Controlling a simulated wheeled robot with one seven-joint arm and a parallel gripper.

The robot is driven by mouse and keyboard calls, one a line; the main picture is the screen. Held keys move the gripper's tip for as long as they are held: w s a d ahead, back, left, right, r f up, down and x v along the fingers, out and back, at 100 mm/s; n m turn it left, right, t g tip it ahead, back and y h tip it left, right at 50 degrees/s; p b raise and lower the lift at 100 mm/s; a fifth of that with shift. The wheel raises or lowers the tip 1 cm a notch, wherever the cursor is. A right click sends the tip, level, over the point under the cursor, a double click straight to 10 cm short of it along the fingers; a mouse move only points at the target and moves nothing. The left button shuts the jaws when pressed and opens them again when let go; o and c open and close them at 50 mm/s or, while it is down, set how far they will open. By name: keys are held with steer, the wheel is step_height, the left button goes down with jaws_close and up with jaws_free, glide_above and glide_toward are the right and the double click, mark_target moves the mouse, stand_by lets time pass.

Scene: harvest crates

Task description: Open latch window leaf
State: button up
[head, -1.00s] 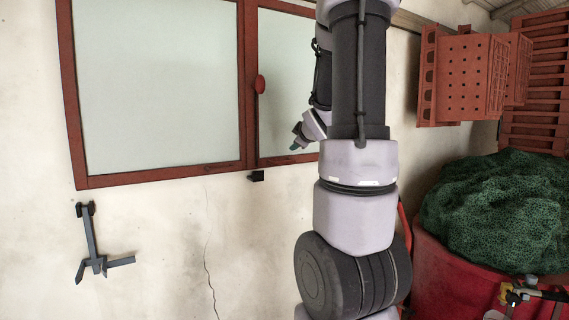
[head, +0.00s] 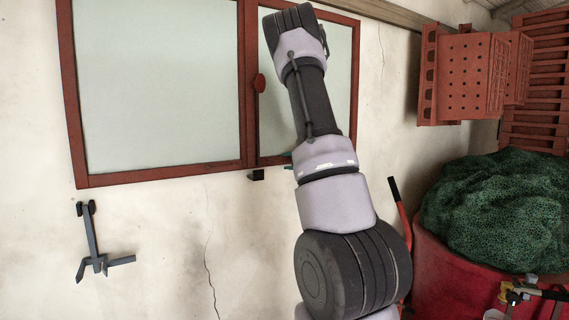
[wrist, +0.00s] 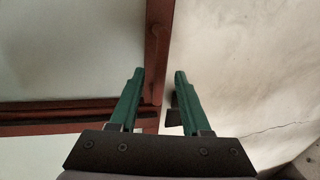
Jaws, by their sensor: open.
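The window in the head view has a red-brown frame with a large left leaf (head: 155,85) and a narrower right leaf (head: 277,128), both with pale panes. My arm covers much of the right leaf. My gripper (wrist: 158,74) is open and empty in the wrist view, with two green fingers. In the head view the gripper is mostly hidden behind my arm.
A small black block (head: 256,175) is on the wall below the window. A grey metal bracket (head: 94,250) is at lower left. Orange crates (head: 470,75) and a red tub (head: 440,275) with green netting (head: 500,205) stand at right.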

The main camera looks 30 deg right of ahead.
mark_target(286, 161)
steer(key=shift+x, duration=1.55)
jaws_close()
